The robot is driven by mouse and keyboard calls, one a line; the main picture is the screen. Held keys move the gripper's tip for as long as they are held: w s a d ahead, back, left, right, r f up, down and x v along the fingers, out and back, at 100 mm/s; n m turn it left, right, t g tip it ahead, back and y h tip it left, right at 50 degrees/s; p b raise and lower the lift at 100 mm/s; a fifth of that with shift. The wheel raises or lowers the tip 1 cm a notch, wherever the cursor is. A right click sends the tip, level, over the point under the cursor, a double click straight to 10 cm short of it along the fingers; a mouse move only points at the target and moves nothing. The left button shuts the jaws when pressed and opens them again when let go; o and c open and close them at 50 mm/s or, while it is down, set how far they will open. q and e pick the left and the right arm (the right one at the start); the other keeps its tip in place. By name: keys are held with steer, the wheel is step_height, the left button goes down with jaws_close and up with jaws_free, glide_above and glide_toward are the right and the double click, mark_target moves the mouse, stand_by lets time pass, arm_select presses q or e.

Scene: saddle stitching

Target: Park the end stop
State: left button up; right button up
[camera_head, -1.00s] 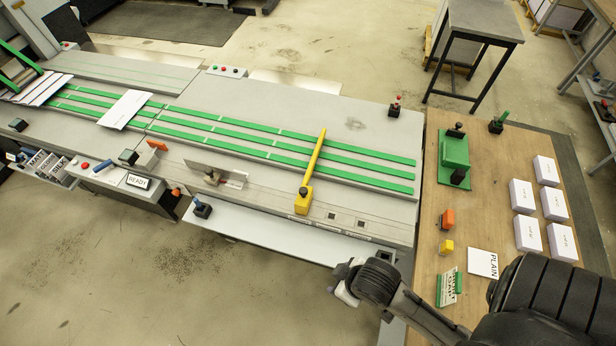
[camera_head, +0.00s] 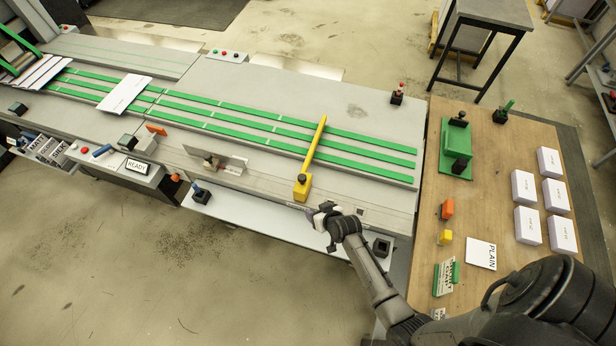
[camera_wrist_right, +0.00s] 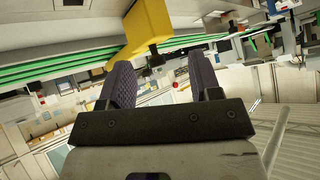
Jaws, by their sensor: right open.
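The end stop is a yellow bar (camera_head: 314,147) with a yellow block and a dark knob (camera_head: 302,180) at its near end. It lies across the green belts of the conveyor, its block on the front rail. My right gripper (camera_head: 317,212) is just in front of and slightly right of the block, apart from it. In the right wrist view the gripper (camera_wrist_right: 158,85) is open and empty, with two dark ridged fingers. The yellow block (camera_wrist_right: 150,28) shows beyond the fingertips, a dark knob below it. My left gripper is not in view.
A wooden table (camera_head: 490,175) on the right holds a green fixture (camera_head: 456,150), several white stacks, and orange and yellow blocks. A black square holder (camera_head: 381,246) sits on the front shelf.

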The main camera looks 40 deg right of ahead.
mark_target(303, 179)
steer(key=w+d+t+h+b, duration=0.1)
steer(key=w+b, duration=0.2)
steer(key=w, duration=0.1)
steer(key=w+d+f+t+b, duration=0.1)
steer(key=w+d+b, duration=0.1)
steer(key=w+b, duration=0.2)
steer(key=w+d+t+h+b, duration=0.1)
steer(key=w+d+b, duration=0.1)
steer(key=w+b, duration=0.1)
steer(key=shift+w+f+n+h, duration=0.15)
steer(key=shift+w+n+h, duration=0.15)
steer(key=shift+w, duration=0.55)
steer(key=shift+b+x, duration=0.9)
steer(key=shift+x, duration=0.05)
steer(key=shift+c, duration=0.3)
jaws_close()
